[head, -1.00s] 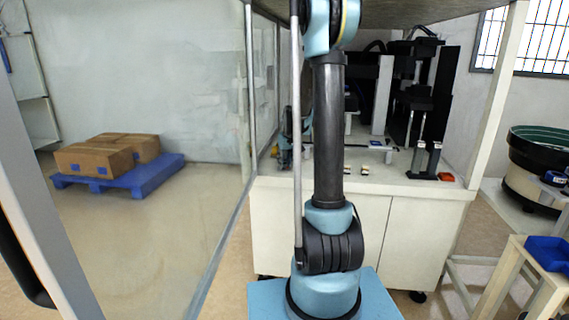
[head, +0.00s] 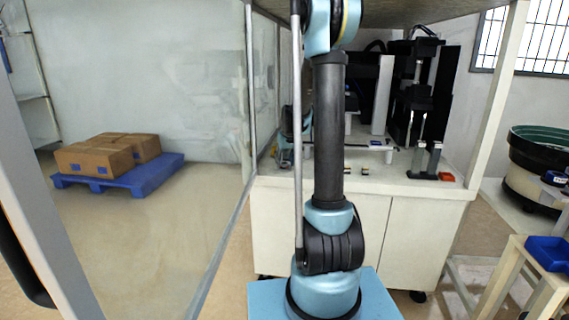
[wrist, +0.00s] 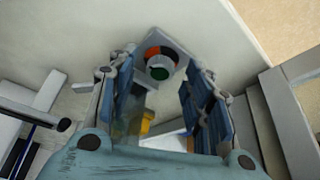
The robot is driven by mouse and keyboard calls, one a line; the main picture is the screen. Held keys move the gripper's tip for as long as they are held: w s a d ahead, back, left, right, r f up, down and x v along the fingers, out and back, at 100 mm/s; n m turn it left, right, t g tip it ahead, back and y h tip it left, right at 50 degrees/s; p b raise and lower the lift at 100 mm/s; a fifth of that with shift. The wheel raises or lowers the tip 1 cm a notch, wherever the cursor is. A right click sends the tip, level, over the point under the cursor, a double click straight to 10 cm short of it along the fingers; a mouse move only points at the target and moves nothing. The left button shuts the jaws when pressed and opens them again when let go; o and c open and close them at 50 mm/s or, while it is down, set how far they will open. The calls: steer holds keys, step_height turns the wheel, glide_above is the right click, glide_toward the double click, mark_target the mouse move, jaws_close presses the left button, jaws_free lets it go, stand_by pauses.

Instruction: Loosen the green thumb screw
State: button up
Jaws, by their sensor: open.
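That face is on a grey block (wrist: 180,56) against a pale panel. My gripper (wrist: 158,76) is open, with one blue-padded finger at the left and one at the right. I cannot make out the green screw or the gripper in the head view.
A white cabinet (head: 385,235) carries dark machinery (head: 420,90) and small parts. A black-and-green bowl feeder (head: 540,150) and a blue bin (head: 548,252) stand at right. Boxes (head: 95,158) lie on a blue pallet (head: 150,177). In the wrist view, grey ledges (wrist: 290,110) flank the right finger.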

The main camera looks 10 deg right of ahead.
steer(key=v, duration=1.1)
steer(key=shift+r, duration=0.25)
steer(key=shift+s, duration=0.15)
steer(key=s+f, duration=0.4)
steer(key=s, duration=0.9)
steer(key=s+f+m+g, duration=0.1)
steer(key=s+f, duration=0.2)
steer(key=s, duration=1)
steer(key=s+f+g, duration=0.1)
steer(key=s+f, duration=0.3)
steer(key=s, duration=0.9)
steer(key=shift+s+a+f+m+h, duration=0.15)
steer(key=shift+s+f+m+h, duration=0.15)
steer(key=shift+m+h, duration=0.1)
